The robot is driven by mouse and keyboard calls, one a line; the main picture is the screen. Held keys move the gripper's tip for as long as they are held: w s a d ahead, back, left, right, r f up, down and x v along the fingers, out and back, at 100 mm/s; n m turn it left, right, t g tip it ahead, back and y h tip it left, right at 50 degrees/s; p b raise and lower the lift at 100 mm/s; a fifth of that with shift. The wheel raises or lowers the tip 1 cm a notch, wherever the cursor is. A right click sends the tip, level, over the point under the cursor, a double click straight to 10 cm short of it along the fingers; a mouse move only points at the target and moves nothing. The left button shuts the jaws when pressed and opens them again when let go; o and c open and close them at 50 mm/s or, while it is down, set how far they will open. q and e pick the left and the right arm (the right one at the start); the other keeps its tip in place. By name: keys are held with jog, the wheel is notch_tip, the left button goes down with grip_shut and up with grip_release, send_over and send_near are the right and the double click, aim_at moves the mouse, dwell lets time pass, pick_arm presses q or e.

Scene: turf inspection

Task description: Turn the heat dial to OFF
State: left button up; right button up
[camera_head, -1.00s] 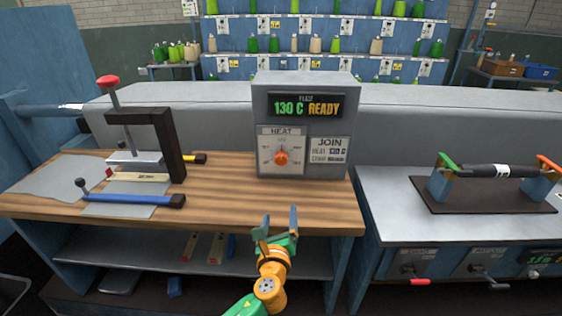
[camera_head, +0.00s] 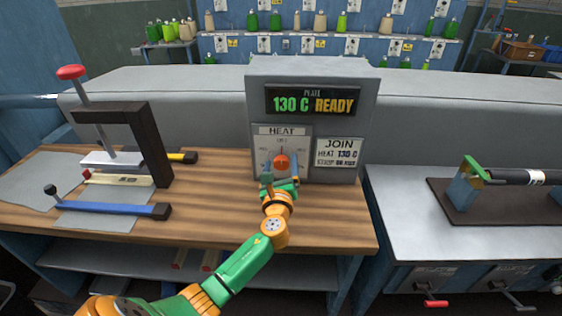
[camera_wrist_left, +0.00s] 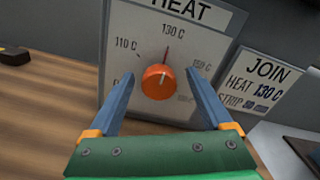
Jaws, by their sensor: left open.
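The orange heat dial (camera_head: 282,162) sits on a light panel under the word HEAT, on the front of a grey control box (camera_head: 346,88). Its display (camera_head: 313,101) reads 130 C READY. In the left wrist view the dial (camera_wrist_left: 158,82) has a red pointer mark above it toward 130 C; 110 C shows at its upper left, other labels are faint or partly covered. My left gripper (camera_head: 280,172) is open in front of the dial. In the left wrist view its two fingers (camera_wrist_left: 160,100) stand either side of the dial, apart from it. My right gripper is out of view.
A clamp press with a red knob (camera_head: 71,72) and a blue-handled tool (camera_head: 115,207) lie left on the wooden bench (camera_head: 215,200). A JOIN card (camera_head: 338,153) is right of the dial. A steel bench (camera_head: 410,220) with a roller tool stands right.

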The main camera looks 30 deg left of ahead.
pick_arm(q)
jog(key=shift+w+a+f, duration=0.2)
jog(key=shift+w+a, duration=0.15)
jog(key=shift+w, duration=0.2)
jog(key=shift+s+r, duration=0.1)
jog(key=shift+s, duration=0.05)
jog(key=c, duration=0.5)
grip_shut()
